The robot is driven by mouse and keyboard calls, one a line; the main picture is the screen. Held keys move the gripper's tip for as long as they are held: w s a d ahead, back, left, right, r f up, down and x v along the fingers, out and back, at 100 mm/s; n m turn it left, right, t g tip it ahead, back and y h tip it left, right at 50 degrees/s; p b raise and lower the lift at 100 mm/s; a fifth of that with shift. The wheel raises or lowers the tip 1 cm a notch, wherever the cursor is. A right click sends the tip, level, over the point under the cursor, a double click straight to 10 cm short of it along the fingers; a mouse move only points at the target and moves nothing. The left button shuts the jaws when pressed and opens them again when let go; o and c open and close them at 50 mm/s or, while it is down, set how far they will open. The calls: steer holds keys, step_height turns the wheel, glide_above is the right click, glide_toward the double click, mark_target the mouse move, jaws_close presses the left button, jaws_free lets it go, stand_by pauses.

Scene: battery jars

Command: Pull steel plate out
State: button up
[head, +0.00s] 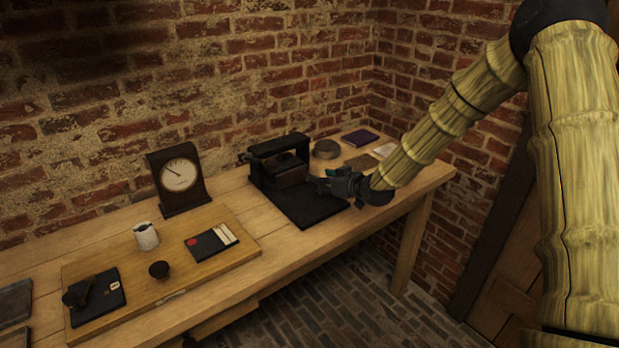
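A black press-like frame (279,158) stands on the wooden bench near the wall corner, with a dark block (290,174) inside it. A flat dark slab (306,207) lies in front of the frame. I cannot tell for certain which piece is the steel plate; it may be in the frame or partly hidden. My gripper (325,184) is just right of the frame, above the slab, with its fingers pointing left toward the block. It is small and dark here, so I cannot tell its opening, or whether it touches anything.
A dial meter (181,178) stands left of the frame. A wooden board (190,275) holds a white jar (146,236), a small dark cup (159,270) and dark flat pieces. A ring (326,149) and a purple book (360,138) lie behind my gripper. Brick walls close the back and right.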

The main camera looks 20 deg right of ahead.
mark_target(308, 178)
steer(key=shift+p+x, duration=0.4)
steer(key=shift+x, duration=3.6)
steer(key=shift+f, duration=0.1)
steer(key=shift+d, duration=0.1)
jaws_close()
